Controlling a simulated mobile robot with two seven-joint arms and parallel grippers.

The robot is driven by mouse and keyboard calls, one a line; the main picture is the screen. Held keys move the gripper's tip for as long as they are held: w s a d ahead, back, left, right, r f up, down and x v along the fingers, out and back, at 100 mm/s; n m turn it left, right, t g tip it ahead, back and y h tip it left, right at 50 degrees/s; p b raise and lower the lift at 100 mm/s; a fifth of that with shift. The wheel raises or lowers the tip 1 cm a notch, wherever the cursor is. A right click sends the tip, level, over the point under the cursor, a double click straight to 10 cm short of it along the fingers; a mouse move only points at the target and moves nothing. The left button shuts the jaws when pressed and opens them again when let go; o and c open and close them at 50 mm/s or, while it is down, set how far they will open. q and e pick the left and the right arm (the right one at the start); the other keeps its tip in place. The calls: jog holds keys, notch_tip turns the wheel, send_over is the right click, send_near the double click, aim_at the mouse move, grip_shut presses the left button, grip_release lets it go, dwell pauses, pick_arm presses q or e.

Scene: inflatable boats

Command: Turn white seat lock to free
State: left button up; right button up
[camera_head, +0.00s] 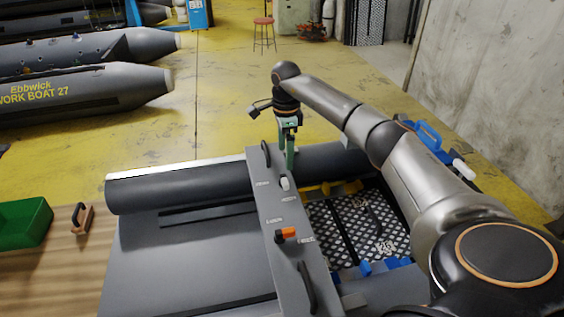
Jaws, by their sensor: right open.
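The white seat lock (284,184) is a small white knob on top of the grey seat board (272,211), which lies across the boat. Small pale lettering is printed beside it, too small to read surely. My right gripper (289,163) points down with green fingers just beyond the white lock, near the far end of the board. It is open, and I see nothing between its fingers. I cannot tell whether a finger touches the board. My left gripper is out of view.
An orange-and-black lock (287,235) sits nearer on the board. Black handles stand at the board's far end (266,154) and near end (306,287). A green bin (24,222) and a wooden-handled brush (82,219) lie at left. Chequered flooring (347,228) lies right of the board.

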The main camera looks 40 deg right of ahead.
aim_at(285, 179)
notch_tip(285, 179, down, 10)
jog(key=shift+r, duration=0.1)
dwell(0.4)
jog(key=shift+w, duration=0.1)
jog(key=c, duration=1.4)
